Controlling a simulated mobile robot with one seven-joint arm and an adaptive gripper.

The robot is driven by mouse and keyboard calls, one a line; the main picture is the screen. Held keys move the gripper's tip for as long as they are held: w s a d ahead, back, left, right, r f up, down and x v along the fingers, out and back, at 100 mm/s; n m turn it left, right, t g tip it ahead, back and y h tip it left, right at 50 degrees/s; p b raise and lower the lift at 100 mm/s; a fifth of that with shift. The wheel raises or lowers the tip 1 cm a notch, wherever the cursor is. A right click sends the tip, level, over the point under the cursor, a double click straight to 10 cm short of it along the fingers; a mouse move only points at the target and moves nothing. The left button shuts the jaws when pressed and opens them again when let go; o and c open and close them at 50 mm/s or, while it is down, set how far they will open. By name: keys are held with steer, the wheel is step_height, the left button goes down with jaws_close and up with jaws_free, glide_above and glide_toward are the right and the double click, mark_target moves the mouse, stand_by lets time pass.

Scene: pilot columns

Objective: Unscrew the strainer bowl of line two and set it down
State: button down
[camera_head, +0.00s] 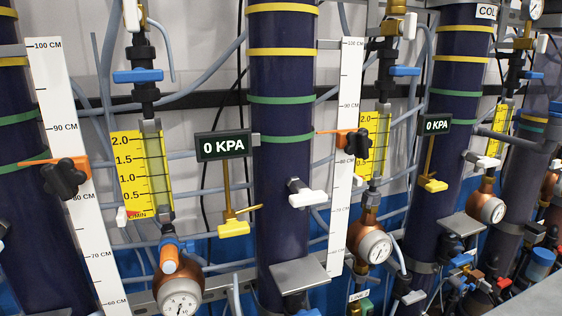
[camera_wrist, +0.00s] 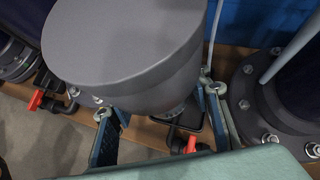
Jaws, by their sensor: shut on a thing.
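My gripper (camera_wrist: 158,112) shows only in the wrist view, with one blue-grey finger at each side of a dark grey round body. It is shut on this body, which looks like the strainer bowl (camera_wrist: 125,45). The bowl's broad flat face is toward the camera, and its lower side passes between the fingers. Its threads or any joint to a pipe cannot be seen. In the head view the bowl and my gripper do not show. A small line tag (camera_head: 358,296) hangs low at centre right, its number hard to read.
Tall dark columns stand in a row, one in the middle (camera_head: 280,150). Gauges (camera_head: 375,247) and thin hoses lie between them. In the wrist view a bolted column base (camera_wrist: 270,100) is close on the right, and red-handled valves (camera_wrist: 36,100) sit low. Grey floor (camera_wrist: 40,145) shows lower left.

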steer(key=shift+s+r+m+t+h+p, duration=0.15)
steer(key=shift+m+t+h+p, duration=0.2)
steer(key=shift+m, duration=0.25)
steer(key=shift+f+m+t+h+p, duration=0.2)
steer(key=shift+m+t+h+p, duration=0.4)
steer(key=shift+m+h, duration=0.9)
steer(key=shift+y, duration=0.25)
steer(key=shift+m, duration=0.3)
steer(key=shift+a+m+t+h, duration=0.1)
steer(key=shift+m+t+h, duration=0.25)
steer(key=shift+m+h, duration=0.65)
